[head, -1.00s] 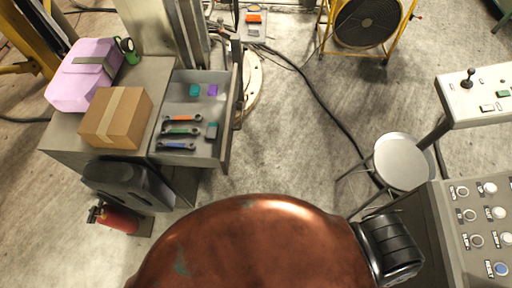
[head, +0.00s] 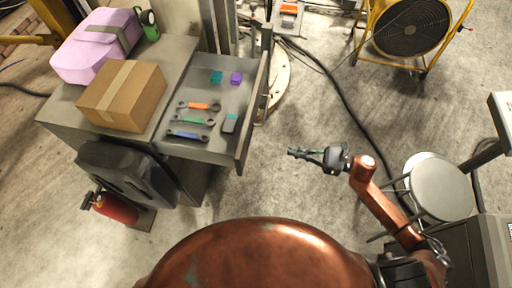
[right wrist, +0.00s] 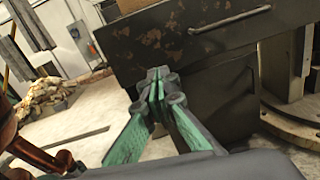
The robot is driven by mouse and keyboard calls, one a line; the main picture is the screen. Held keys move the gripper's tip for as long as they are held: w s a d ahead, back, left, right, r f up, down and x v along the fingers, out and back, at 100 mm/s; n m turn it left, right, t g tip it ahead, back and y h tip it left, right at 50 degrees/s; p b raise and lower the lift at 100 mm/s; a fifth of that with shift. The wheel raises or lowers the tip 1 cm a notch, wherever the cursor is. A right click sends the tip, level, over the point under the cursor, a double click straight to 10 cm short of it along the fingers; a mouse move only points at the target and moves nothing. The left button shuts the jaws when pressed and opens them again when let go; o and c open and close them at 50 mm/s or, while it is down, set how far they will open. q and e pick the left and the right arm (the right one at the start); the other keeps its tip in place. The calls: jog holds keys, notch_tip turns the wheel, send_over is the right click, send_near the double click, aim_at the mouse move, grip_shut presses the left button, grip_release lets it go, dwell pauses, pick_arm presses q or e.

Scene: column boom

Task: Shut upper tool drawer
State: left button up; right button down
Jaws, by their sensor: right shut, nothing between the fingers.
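The upper tool drawer (head: 243,150) is pulled out of the grey cabinet (head: 62,112). Inside it lie several wrenches and small teal, purple and grey pieces. Its dark, worn front with a bar handle shows in the right wrist view (right wrist: 160,42). My right gripper (head: 293,153) is shut and empty, to the right of the drawer front and apart from it in the head view. In the right wrist view its green-padded fingers (right wrist: 157,80) point toward the drawer front. My left gripper is not in view.
A cardboard box (head: 122,97) and a pink case (head: 95,45) sit on the cabinet top. A red fire extinguisher (head: 114,208) stands beside it. A stool (head: 440,188) is at right, a fan (head: 412,28) at the back. A cable crosses the floor.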

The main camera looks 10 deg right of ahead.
jog(key=a+n, duration=0.1)
send_near(247, 146)
jog(key=shift+n+g, duration=0.3)
jog(key=shift+g, duration=0.1)
jog(key=x, duration=0.5)
jog(key=shift+w+a+r, duration=0.15)
jog(key=shift+w+r, duration=0.1)
jog(key=shift+r, duration=0.05)
jog(key=shift+w+a+p, duration=0.25)
jog(key=shift+a+p, duration=0.05)
jog(key=shift+a, duration=0.35)
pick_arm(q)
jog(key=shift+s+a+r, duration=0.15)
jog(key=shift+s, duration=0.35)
